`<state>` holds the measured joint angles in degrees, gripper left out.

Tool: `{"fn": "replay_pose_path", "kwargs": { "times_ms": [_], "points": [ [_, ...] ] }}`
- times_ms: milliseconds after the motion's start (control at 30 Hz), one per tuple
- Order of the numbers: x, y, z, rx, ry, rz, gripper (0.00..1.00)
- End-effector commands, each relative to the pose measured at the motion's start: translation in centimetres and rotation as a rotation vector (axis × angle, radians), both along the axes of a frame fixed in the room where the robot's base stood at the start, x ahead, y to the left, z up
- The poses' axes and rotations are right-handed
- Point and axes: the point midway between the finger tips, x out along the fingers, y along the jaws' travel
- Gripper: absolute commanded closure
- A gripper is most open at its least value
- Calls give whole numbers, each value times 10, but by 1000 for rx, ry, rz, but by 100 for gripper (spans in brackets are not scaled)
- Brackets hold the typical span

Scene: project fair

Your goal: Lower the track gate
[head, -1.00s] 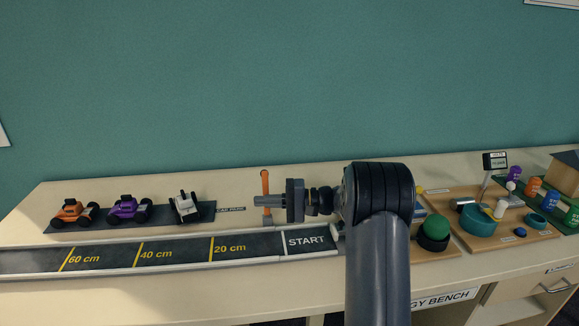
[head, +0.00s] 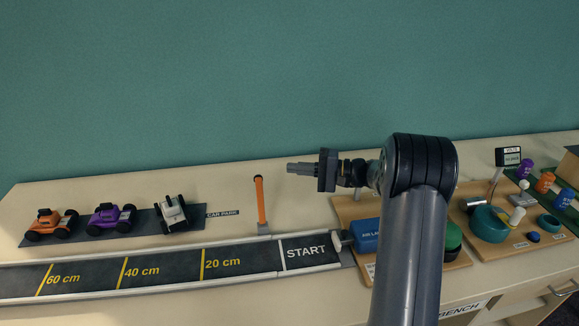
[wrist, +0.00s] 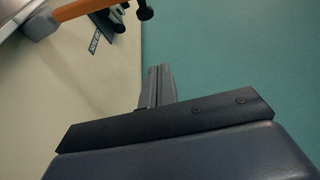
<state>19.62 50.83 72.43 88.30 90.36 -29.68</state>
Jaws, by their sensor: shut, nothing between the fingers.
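The track gate (head: 261,203) is an orange arm standing upright on a small grey base at the far edge of the track, beside the START section (head: 305,251). It also shows in the wrist view (wrist: 82,9) at the top left. My gripper (head: 291,168) is shut and empty. In the head view it appears above and to the right of the gate's top, pointing left and apart from it. In the wrist view my shut fingers (wrist: 158,87) point away from the gate, with a clear gap.
Orange (head: 47,224), purple (head: 111,218) and white (head: 174,213) cars stand on the car park strip at left. A board with a blue block (head: 366,234) and a green dome (head: 452,236) lies right of the track, partly behind my arm. More bench items stand farther right.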

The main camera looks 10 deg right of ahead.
Motion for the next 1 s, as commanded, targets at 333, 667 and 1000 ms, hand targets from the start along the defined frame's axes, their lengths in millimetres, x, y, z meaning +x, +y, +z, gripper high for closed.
{"fn": "replay_pose_path", "kwargs": {
  "times_ms": [333, 667, 1000],
  "points": [
    [23, 71, 1, 1, 2, 4, 100],
    [-3, 82, 2, 1, 3, -1, 100],
    [-13, 82, 0, 0, 1, 0, 100]
  ]
}}
